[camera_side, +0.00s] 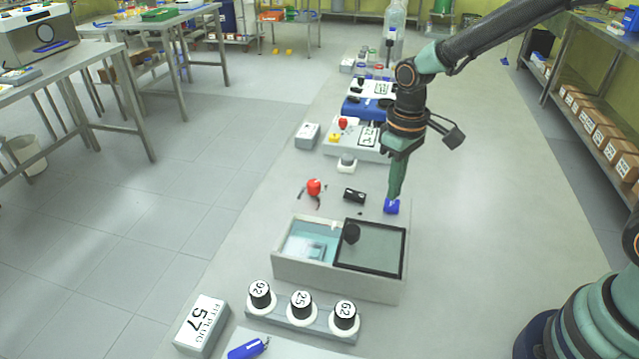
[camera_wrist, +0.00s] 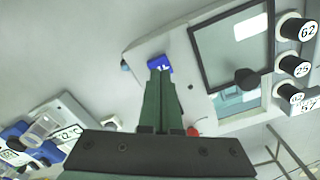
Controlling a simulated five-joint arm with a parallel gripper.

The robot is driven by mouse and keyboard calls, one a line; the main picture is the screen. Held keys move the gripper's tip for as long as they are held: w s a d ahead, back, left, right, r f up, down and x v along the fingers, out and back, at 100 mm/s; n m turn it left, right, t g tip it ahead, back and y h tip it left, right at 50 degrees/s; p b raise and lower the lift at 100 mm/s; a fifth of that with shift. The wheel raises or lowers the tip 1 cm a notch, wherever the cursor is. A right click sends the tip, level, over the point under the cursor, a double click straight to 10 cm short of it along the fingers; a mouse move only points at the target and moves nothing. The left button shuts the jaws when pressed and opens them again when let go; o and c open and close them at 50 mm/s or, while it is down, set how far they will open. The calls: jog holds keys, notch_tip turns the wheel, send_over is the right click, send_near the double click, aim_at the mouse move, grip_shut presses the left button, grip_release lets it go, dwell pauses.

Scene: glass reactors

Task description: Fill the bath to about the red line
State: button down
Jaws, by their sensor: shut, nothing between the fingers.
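The bath (camera_side: 335,280) is a pale rectangular tank in the side view, with light blue water showing in its left part. A black-framed clear lid (camera_side: 378,250) with a black knob covers its right part. In the wrist view the bath (camera_wrist: 225,122) and lid (camera_wrist: 208,88) are at upper right. I cannot make out a red line. My gripper (camera_side: 393,197) points down behind the bath, fingers shut and empty. Its tips (camera_wrist: 159,73) are at a small blue block (camera_side: 391,207), also in the wrist view (camera_wrist: 159,62); I cannot tell whether they touch. A red knob (camera_side: 314,187) stands behind the bath's left part.
A grey box marked 57 (camera_side: 203,325) is at front left. A small black object (camera_side: 354,196) lies between the red knob and blue block. Devices (camera_side: 357,140) stand farther back. The bench right of the bath is clear.

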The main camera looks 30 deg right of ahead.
jog(key=shift+r, duration=2.55)
jog(key=shift+d+r, duration=0.1)
jog(key=shift+r, duration=0.05)
jog(key=s+d+r+m+t, duration=0.3)
jog(key=s+d+r+t, duration=0.2)
jog(key=s+r, duration=0.4)
jog(key=shift+s+d+t, duration=0.3)
jog(key=shift+s+d, duration=0.15)
jog(key=shift+d, duration=0.05)
jog(key=shift+r, duration=0.15)
